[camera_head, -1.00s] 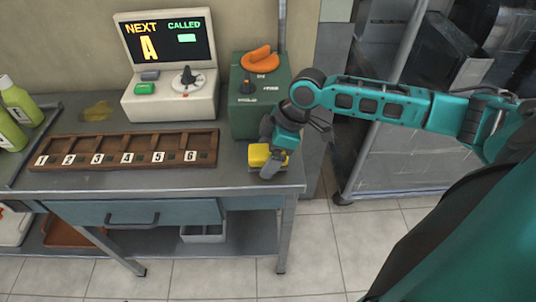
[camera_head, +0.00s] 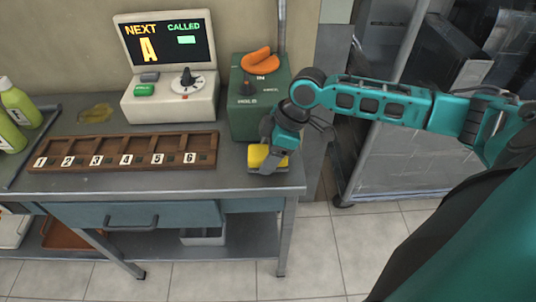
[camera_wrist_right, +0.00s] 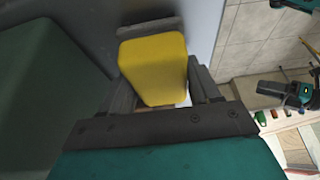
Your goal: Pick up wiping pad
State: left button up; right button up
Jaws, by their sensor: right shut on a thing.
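The wiping pad (camera_head: 257,156) is a yellow block at the right end of the grey table, in front of the green box. My right gripper (camera_head: 268,160) reaches down over it from the right and is shut on it. In the right wrist view the yellow pad (camera_wrist_right: 154,66) sits between the two fingers of the right gripper (camera_wrist_right: 160,85), one finger on each side. A grey base shows under the pad; I cannot tell whether the pad is lifted off it.
The green box (camera_head: 246,115) with an orange top piece stands just behind the pad. A wooden numbered rack (camera_head: 120,165), a display console (camera_head: 170,98) and green bottles (camera_head: 20,105) occupy the table (camera_head: 230,180). The table's right edge is close to the gripper.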

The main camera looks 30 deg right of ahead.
notch_tip(320, 180, up, 20)
jog(key=p, duration=0.4)
jog(key=shift+r, duration=0.1)
